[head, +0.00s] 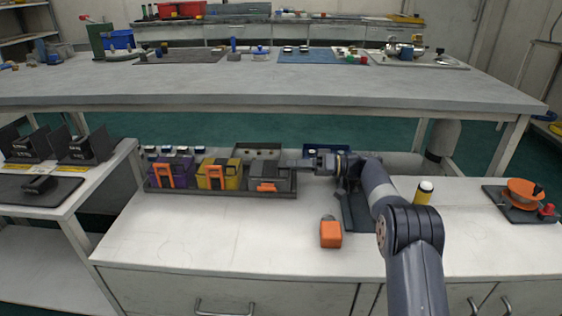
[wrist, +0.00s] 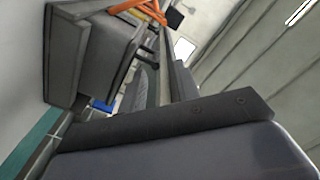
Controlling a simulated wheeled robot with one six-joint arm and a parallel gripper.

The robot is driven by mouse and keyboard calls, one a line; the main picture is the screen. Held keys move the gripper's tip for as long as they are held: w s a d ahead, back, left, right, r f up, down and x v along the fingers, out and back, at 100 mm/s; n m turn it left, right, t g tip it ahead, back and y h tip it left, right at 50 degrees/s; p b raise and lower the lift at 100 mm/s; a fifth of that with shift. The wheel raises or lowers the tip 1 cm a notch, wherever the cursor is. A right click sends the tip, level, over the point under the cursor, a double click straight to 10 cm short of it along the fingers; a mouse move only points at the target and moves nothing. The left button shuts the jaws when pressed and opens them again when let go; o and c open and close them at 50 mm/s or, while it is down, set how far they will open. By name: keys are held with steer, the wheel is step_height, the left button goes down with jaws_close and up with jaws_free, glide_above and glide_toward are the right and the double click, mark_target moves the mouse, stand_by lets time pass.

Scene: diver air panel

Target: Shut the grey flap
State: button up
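The grey box (head: 264,180) stands at the right end of a dark tray, with an orange handle (head: 267,187) low on its front. A grey panel (head: 264,153), which looks like its flap, stands raised at the back. My gripper (head: 284,164) reaches in from the right, with its tip at the grey box's upper right side. I cannot tell whether it touches the flap. In the wrist view a grey box-like body (wrist: 85,55) and orange bars (wrist: 138,12) show close by. The finger opening is not clear in either view.
A purple box (head: 170,173) and a yellow box (head: 220,175) share the dark tray (head: 220,194), left of the grey box. An orange block (head: 330,234) and a yellow cylinder (head: 424,193) stand on the white counter. The counter's front left is clear. A grey bench (head: 300,85) runs behind.

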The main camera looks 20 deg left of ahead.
mark_target(278, 174)
steer(key=p+v, duration=0.1)
steer(key=v, duration=0.4)
steer(key=shift+d, duration=0.25)
steer(key=b+x, duration=0.3)
steer(key=x, duration=0.8)
steer(key=shift+w+d+r, duration=0.1)
steer(key=shift+r, duration=0.1)
